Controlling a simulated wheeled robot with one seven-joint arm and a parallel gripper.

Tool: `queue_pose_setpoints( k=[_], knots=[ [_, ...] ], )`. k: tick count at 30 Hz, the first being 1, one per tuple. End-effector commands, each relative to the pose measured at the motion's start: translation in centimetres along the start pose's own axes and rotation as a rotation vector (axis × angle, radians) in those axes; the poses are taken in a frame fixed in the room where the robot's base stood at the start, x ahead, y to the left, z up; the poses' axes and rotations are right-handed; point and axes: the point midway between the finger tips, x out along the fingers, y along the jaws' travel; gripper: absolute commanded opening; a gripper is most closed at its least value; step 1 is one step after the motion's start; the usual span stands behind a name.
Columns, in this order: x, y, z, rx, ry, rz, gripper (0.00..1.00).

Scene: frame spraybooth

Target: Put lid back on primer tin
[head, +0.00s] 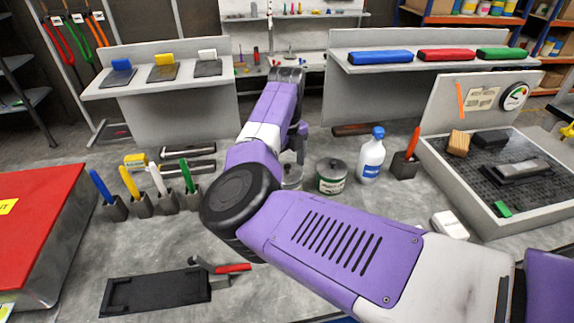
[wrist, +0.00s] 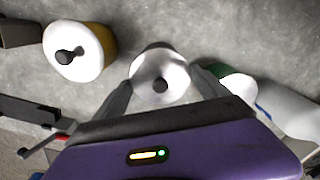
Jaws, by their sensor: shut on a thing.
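My gripper (wrist: 160,77) is shut on a pale round lid (wrist: 158,92) with a dark knob, one finger at each side of its rim. In the head view my gripper (head: 300,152) is mostly behind my arm, above a grey tin (head: 291,181) that is partly hidden. I cannot tell whether the lid sits on that tin or just above it. A tin with a green label (head: 331,183) stands to its right with a lid on; it also shows in the wrist view (wrist: 237,84). An ochre tin with a white, dark-knobbed lid (wrist: 72,38) stands to the left. The labels are unreadable.
A white bottle with a blue cap (head: 371,160) stands right of the green-label tin. A holder with an orange stick (head: 405,165) is beyond it. Several pen holders (head: 140,205) stand at the left. A black tray (head: 155,293) lies at the front left. Bare bench lies between.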

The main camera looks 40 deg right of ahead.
Motion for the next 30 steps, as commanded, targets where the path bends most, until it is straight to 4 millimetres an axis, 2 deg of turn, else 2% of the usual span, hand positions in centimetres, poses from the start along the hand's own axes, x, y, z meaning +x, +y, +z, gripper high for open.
queue_pose_setpoints(
  k=[12, 13, 15, 30],
  knots=[
    [0.01, 0.01, 0.00, 0.000, 0.000, 0.000, 0.46],
    [0.01, 0.01, 0.00, 0.000, 0.000, 0.000, 0.90],
    [0.01, 0.01, 0.00, 0.000, 0.000, 0.000, 1.00],
    [-0.45, 0.00, 0.00, 0.000, 0.000, 0.000, 1.00]
  ],
)
